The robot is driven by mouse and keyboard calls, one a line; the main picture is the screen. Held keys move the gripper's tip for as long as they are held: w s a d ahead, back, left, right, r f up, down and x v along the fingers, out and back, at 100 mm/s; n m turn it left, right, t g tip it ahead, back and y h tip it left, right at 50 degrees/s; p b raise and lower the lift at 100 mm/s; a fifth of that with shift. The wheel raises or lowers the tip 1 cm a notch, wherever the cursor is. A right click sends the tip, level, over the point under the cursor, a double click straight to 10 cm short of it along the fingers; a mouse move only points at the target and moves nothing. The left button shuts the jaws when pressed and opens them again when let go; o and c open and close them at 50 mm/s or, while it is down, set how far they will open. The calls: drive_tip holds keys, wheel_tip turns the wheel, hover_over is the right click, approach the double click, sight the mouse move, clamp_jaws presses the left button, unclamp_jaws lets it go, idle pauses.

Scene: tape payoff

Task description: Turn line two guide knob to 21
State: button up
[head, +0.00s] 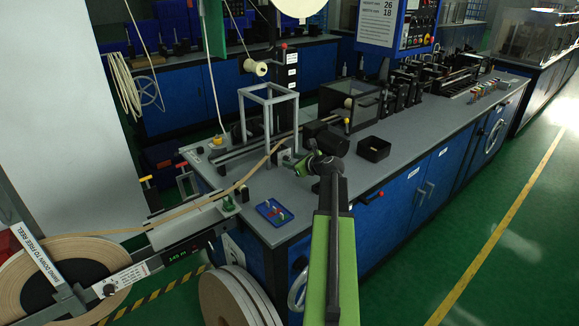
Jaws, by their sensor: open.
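My gripper (303,166) is at the end of my green and black arm, over the near left part of the grey bench (330,190). It is small in the head view, and its fingertips are hard to make out. A small light grey block (284,155) stands just left of it, beside the tan tape (265,160) that runs up across the bench. Whether the gripper touches this block I cannot tell. No knob clearly marked as the line two guide knob is readable here; my gripper and wrist may hide it.
A grey frame (241,108), a black open bin (374,148) and a blue tray (274,212) stand on the bench. A tape reel (18,290) is at lower left, with a small lit readout (177,257) nearby. A blue panel (380,22) hangs above. Green floor lies clear at right.

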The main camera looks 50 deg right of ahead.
drive_tip(key=shift+x, duration=0.9)
clamp_jaws()
